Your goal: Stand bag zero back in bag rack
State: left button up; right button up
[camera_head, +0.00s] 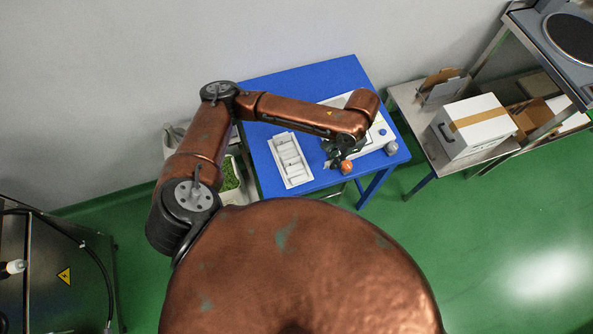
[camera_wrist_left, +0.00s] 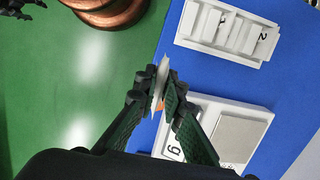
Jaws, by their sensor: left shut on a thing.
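My left gripper (camera_wrist_left: 154,88) is shut on a thin white bag (camera_wrist_left: 162,75), held edge-on between the fingertips in the left wrist view. In the head view the left gripper (camera_head: 338,157) is small and partly hidden by my arm, and the bag cannot be made out. The white bag rack (camera_head: 290,160) lies on the blue table, left of the gripper. In the left wrist view the rack (camera_wrist_left: 228,32) shows several slots, with a "2" marked at one end. The gripper is apart from it. A dark gripper-like part (camera_wrist_left: 20,7), apparently my right gripper, shows at the top left corner.
A white scale (camera_wrist_left: 241,134) with a grey plate and display stands on the blue table (camera_head: 316,78) beside the gripper. A side bench holds a white box (camera_head: 474,127).

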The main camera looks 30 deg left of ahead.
pick_arm(q)
jog(key=s+a+f, duration=0.1)
jog(key=a+f, duration=0.1)
jog(key=a, duration=0.1)
jog(key=s+a+f, duration=0.1)
jog(key=a+f, duration=0.2)
jog(key=s+a+f+b, duration=0.1)
jog(key=a+f, duration=0.1)
jog(key=a, duration=0.2)
jog(key=shift+s+f, duration=0.35)
jog(key=shift+s+a+f, duration=0.1)
jog(key=shift+a+f, duration=0.25)
jog(key=f, duration=0.3)
jog(key=shift+s+a+f+b, duration=0.1)
jog(key=shift+a+f+b, duration=0.15)
jog(key=shift+f+b, duration=0.1)
pick_arm(e)
jog(key=shift+w+a+f, duration=0.15)
jog(key=shift+f, duration=0.25)
jog(key=shift+w+a+f, duration=0.1)
jog(key=shift+a+f, duration=0.05)
jog(key=shift+f, duration=0.25)
jog(key=shift+d, duration=0.1)
pick_arm(q)
jog(key=shift+f, duration=0.1)
pick_arm(e)
jog(key=shift+r, duration=0.1)
